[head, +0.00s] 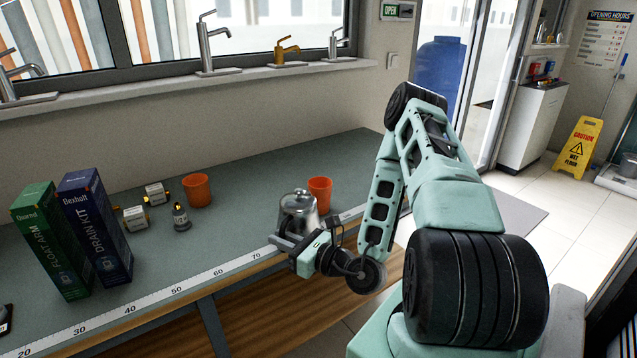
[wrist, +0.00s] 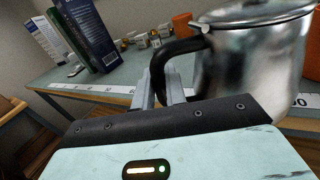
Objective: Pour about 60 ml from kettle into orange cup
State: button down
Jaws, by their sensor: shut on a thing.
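The kettle (head: 298,212) is shiny metal with a lid and black handle, roughly upright at the counter's front edge. In the wrist view, its body (wrist: 250,65) fills the upper right. My gripper (head: 288,241) is shut on its black handle, and the fingers (wrist: 167,88) show there in the wrist view. Whether the kettle touches the counter is hidden. One orange cup (head: 320,190) stands just behind and right of the kettle. Another orange cup (head: 196,189) stands farther left; an orange cup also shows behind the handle in the wrist view (wrist: 182,22). The insides of both cups are unclear.
The grey-green counter (head: 250,225) has a measuring strip (head: 190,284) along its front edge. A green box (head: 50,240) and a dark blue box (head: 95,228) stand at left. The counter's middle is clear.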

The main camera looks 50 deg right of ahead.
jog(key=shift+d+r+m+p, duration=0.2)
jog(key=shift+r+m+p, duration=0.15)
jog(key=shift+r, duration=0.25)
jog(key=w+d+r+m+p, duration=0.1)
jog(key=d+r+m+p, duration=0.1)
jog(key=r, duration=0.2)
jog(key=w+d+r+m+g+p, duration=0.1)
jog(key=d+r+m+p, duration=0.2)
jog(key=r, duration=0.1)
jog(key=w+d+r+m+p, duration=0.1)
jog(key=d+r+m+p, duration=0.1)
jog(key=d+r+m, duration=0.1)
jog(key=shift+w+d+r+g+y+p, duration=0.15)
jog(key=shift+r+g+y+p, duration=0.2)
jog(key=shift+r, duration=0.4)
jog(key=shift+w+d+r+m+g+p, duration=0.25)
jog(key=shift+w+d+r+m+p, duration=0.1)
jog(key=shift+d+r+m+p, duration=0.65)
jog(key=shift+w+r+p, duration=0.1)
jog(key=shift+r+p, duration=0.05)
jog(key=shift+p, duration=0.35)
jog(key=shift+w+d+r+m+y+p, duration=0.1)
jog(key=shift+d+r+m+y+p, duration=0.15)
jog(key=shift+d+m+p, duration=0.1)
jog(key=shift+w+d+r+m+p, duration=0.15)
jog(key=shift+d+r+m+p, duration=0.1)
jog(key=shift+d+m+p, duration=0.1)
jog(key=shift+w+d+r+m+p, duration=0.2)
jog(key=shift+d+r+m+p, duration=0.15)
jog(key=shift+d+r+p, duration=0.2)
